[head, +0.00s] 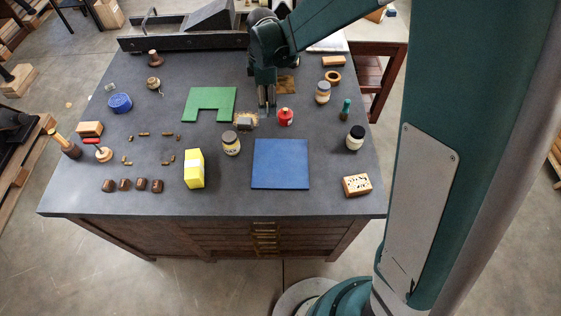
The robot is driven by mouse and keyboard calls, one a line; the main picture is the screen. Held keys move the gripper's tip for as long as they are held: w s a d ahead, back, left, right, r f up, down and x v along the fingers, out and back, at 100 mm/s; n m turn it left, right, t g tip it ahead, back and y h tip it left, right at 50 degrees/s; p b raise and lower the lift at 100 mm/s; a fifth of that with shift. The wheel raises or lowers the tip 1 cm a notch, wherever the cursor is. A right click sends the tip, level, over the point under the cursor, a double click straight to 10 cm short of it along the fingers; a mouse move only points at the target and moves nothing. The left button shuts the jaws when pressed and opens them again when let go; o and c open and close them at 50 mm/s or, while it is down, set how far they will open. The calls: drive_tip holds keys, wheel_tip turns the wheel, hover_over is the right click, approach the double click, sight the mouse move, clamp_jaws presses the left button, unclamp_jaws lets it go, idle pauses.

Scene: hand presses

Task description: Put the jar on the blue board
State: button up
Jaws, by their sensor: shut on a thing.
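The blue board (281,164) lies flat and bare near the front middle of the table. Several jars stand on the table, and I cannot tell which one the task names. A jar with a dark lid and yellow label (231,144) stands left of the board. A pale jar with a black lid (355,138) stands to its right. A jar with a brownish lid (323,93) stands farther back. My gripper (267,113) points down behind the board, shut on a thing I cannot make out. A red container (285,117) is close to its right side.
A small patterned block (246,121) is just left of my gripper. A yellow box (194,169) stands left of the board, and a carved wooden block (357,185) lies to the right. A green U-shaped board (209,103) lies farther back. The table front is mostly clear.

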drive_tip(key=s+d, duration=0.2)
drive_tip(key=s, duration=0.5)
drive_tip(key=s+d, duration=0.2)
drive_tip(key=s, duration=0.6)
drive_tip(key=shift+s+d+f+n, duration=0.15)
drive_tip(key=shift+s+d+n, duration=0.05)
drive_tip(key=shift+d+n, duration=0.1)
drive_tip(key=shift+f, duration=0.1)
hover_over(280, 162)
drive_tip(key=shift+f, duration=2.8)
drive_tip(key=shift+f, duration=2.1)
drive_tip(key=shift+f+b, duration=0.2)
drive_tip(key=shift+b, duration=0.2)
drive_tip(key=o, duration=1)
drive_tip(key=shift+r, duration=0.25)
